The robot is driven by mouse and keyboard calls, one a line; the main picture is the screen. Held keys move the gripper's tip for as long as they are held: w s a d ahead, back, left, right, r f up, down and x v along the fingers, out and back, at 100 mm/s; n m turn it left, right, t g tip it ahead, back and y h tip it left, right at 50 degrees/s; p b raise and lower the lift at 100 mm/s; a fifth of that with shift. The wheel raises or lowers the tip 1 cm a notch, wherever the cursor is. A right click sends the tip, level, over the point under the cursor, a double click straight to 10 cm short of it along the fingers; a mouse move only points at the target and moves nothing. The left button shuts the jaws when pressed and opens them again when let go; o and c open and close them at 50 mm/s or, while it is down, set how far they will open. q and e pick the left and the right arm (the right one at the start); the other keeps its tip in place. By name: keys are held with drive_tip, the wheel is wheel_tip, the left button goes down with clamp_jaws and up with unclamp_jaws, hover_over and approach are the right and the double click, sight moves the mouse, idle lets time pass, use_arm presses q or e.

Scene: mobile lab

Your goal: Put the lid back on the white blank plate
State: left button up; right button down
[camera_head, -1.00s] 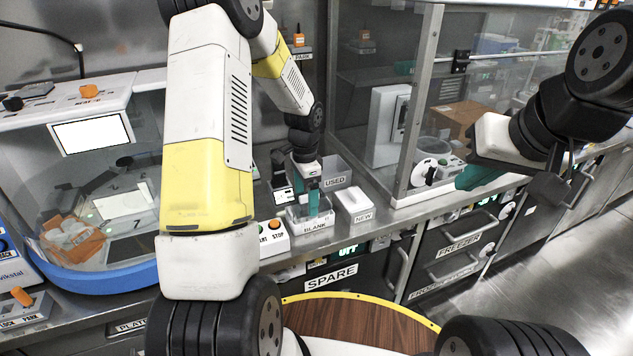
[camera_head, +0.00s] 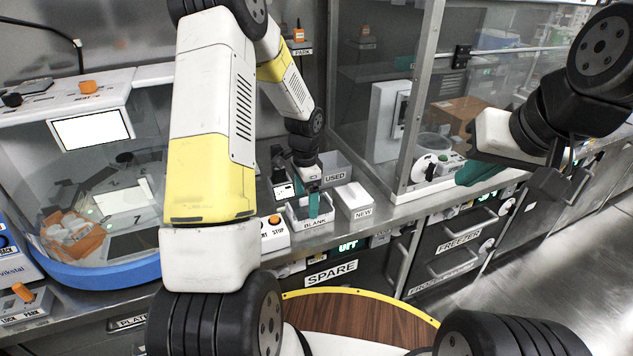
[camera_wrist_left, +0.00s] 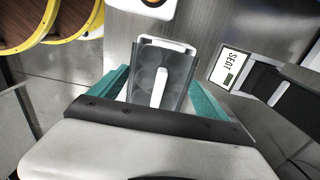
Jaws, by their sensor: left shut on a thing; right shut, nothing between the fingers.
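My left gripper (camera_head: 313,203) reaches down over the holder labelled BLANK (camera_head: 308,223) on the bench. In the left wrist view, my left gripper's teal fingers (camera_wrist_left: 160,95) are on both sides of a grey see-through piece, which looks like the lid (camera_wrist_left: 147,72). A white bar and faint round shapes show on it or through it. The white blank plate is not clearly visible; I cannot tell whether the lid touches anything below. My right gripper (camera_head: 480,172) is shut and empty, well to the right, in front of the glass cabinet.
A white block stands in the NEW holder (camera_head: 363,213) just right of BLANK, with the USED bin (camera_head: 335,177) behind. A START/STOP box (camera_head: 274,236) is at the left. A piece labelled SEAT (camera_wrist_left: 232,65) is close beside the left gripper. The glass cabinet's metal post (camera_head: 420,100) rises to the right.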

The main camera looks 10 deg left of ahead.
sight(306, 198)
use_arm(q)
drive_tip(key=shift+f, duration=0.25)
drive_tip(key=o, duration=1.1)
drive_tip(key=shift+o, duration=0.2)
wheel_tip(306, 198, up, 6)
drive_tip(key=shift+r, duration=0.85)
